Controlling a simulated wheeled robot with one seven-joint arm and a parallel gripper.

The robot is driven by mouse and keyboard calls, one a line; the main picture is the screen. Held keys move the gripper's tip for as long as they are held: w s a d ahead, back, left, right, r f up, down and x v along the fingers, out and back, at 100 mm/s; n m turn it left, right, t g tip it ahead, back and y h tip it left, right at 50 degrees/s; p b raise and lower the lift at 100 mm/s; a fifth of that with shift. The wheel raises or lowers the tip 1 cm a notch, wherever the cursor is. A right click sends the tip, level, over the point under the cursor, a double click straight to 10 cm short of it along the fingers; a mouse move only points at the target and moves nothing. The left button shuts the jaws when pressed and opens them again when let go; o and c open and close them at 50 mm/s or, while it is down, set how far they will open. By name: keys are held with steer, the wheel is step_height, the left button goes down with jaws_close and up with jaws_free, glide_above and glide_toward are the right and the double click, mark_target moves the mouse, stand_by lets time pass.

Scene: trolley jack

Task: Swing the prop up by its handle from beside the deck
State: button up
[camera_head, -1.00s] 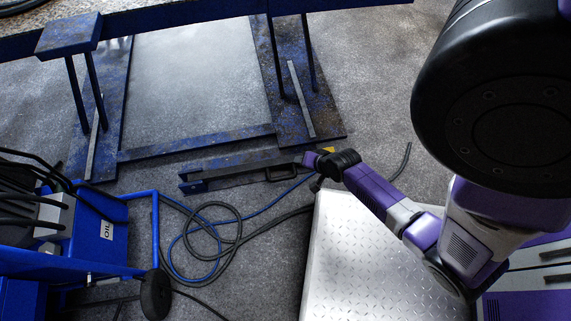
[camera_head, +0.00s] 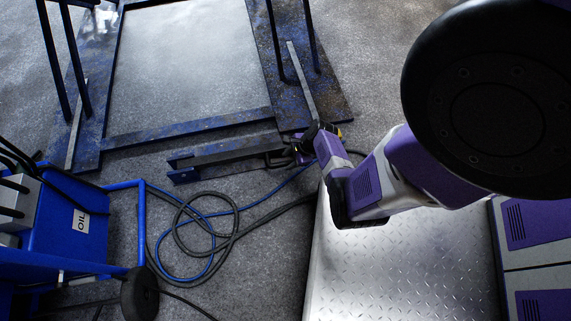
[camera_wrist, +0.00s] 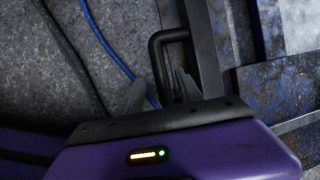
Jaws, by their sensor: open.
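The prop (camera_head: 225,157) is a long dark blue bar lying low on the floor, just in front of the near rail of the blue deck frame (camera_head: 190,131). In the wrist view the prop (camera_wrist: 203,50) runs down the picture right of centre. Its black bent handle (camera_wrist: 155,60) stands out from its left side. My gripper (camera_wrist: 158,93) is open, with one grey finger on each side of the handle's long bar. Contact cannot be told. In the head view my gripper (camera_head: 300,152) is at the prop's right end and hides part of the handle.
A blue wheeled unit marked OIL (camera_head: 80,220) stands at left. Blue and black hoses (camera_head: 215,235) loop over the floor in front of the prop. The silver tread-plate surface (camera_head: 400,270) is mine or beside me, below my arm.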

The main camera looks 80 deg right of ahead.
steer(key=shift+b+x, duration=0.65)
steer(key=shift+x, duration=0.85)
jaws_close()
stand_by(0.4)
